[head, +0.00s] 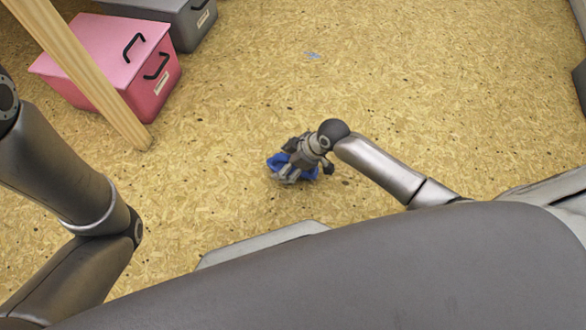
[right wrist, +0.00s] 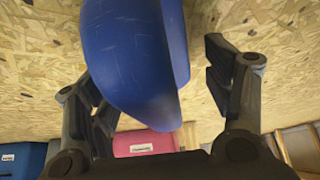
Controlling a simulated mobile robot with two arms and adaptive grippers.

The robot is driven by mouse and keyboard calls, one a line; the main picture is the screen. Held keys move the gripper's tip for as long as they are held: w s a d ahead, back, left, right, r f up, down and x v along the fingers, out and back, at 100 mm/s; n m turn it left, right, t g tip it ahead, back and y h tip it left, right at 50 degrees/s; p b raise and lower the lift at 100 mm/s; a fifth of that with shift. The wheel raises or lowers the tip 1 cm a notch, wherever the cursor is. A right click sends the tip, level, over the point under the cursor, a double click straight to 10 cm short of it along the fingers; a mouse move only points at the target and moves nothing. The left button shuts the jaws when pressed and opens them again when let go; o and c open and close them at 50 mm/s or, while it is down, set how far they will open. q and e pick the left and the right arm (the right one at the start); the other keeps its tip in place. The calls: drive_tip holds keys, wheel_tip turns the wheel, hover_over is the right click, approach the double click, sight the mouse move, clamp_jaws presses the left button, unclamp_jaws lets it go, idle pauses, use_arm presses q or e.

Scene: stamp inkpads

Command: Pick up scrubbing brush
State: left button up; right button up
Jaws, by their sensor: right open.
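A blue object with a smooth rounded body, which I take to be the scrubbing brush (head: 278,161), is low over or on the chipboard floor in the middle of the head view, partly hidden by my right gripper. My right gripper (head: 306,161) is right over it, with its fingers spread. In the right wrist view the blue body (right wrist: 130,50) fills the space between the open fingers (right wrist: 158,90), close to the left finger and with a gap to the right one. Its bristles cannot be made out. My left arm shows at the left, but its gripper is out of view.
A pink lidded box (head: 110,60) with dark handles and a grey box (head: 185,18) stand at the upper left. A wooden post (head: 85,75) slants in front of the pink box. A small bluish-grey item (head: 312,55) lies far back.

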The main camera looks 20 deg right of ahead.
drive_tip(key=shift+w+a+f, duration=0.1)
drive_tip(key=shift+f, duration=0.2)
drive_tip(key=shift+r, duration=0.1)
drive_tip(key=c, duration=1.1)
drive_tip(key=shift+r, duration=0.1)
drive_tip(key=shift+c, duration=0.2)
